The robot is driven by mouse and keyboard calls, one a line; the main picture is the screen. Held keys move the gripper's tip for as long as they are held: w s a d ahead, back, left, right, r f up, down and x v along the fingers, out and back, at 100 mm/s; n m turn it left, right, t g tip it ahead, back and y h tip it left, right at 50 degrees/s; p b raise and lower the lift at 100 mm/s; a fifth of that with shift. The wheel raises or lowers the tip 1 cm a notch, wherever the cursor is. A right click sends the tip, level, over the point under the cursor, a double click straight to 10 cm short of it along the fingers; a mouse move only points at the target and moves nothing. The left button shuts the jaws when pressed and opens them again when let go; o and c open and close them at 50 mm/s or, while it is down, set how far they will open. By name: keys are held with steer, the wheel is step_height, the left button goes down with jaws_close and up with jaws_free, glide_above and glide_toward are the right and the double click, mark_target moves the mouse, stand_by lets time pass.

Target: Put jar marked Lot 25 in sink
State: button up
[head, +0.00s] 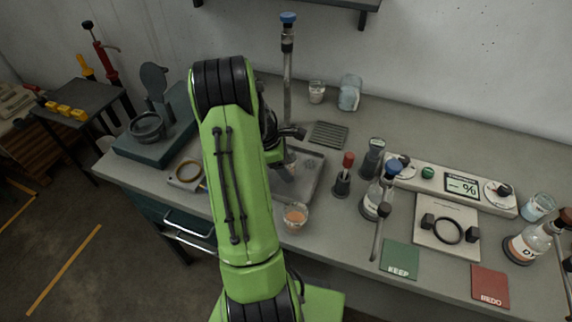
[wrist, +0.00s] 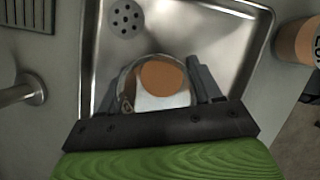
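A clear jar with orange contents and a white label (wrist: 162,78) is between the fingers of my gripper (wrist: 165,90), which looks shut on it. The label's writing cannot be read. The jar is over or inside the metal sink (wrist: 225,30); I cannot tell if it touches the bottom. A second jar with orange contents (head: 295,217) stands on the counter in front of the sink, and shows at the right of the wrist view (wrist: 295,42).
The faucet (head: 288,70) rises behind the sink, near a drain grate (head: 328,135). A red-topped tool in a holder (head: 342,180) and a blue-capped bottle (head: 376,198) stand to the right. Two glass containers (head: 349,93) stand at the back.

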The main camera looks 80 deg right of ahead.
steer(key=o, duration=0.4)
steer(key=shift+r, duration=0.1)
steer(key=p+v, duration=0.3)
steer(key=v, duration=0.9)
steer(key=w+a+r+t+h, duration=0.1)
steer(key=w+a+r+t, duration=0.2)
steer(key=w+a+r, duration=0.4)
steer(key=w+a+r+m+t, duration=0.1)
steer(key=w+a+r, duration=0.1)
steer(key=a, duration=0.5)
steer(key=w+a+r+m+t, duration=0.1)
steer(key=w+a+r+t, duration=0.15)
steer(key=a, duration=0.45)
steer(key=s+a+t, duration=0.1)
steer(key=s+a, duration=0.1)
steer(key=a, duration=0.4)
steer(key=s+a+m+t+y, duration=0.1)
steer(key=s+a, duration=0.1)
steer(key=a, duration=0.3)
steer(key=s+a+r+t+y, duration=0.1)
steer(key=s+a, duration=0.1)
steer(key=a, duration=0.4)
steer(key=shift+s+a+r, duration=0.15)
steer(key=shift+s+a, duration=0.15)
steer(key=shift+a, duration=0.05)
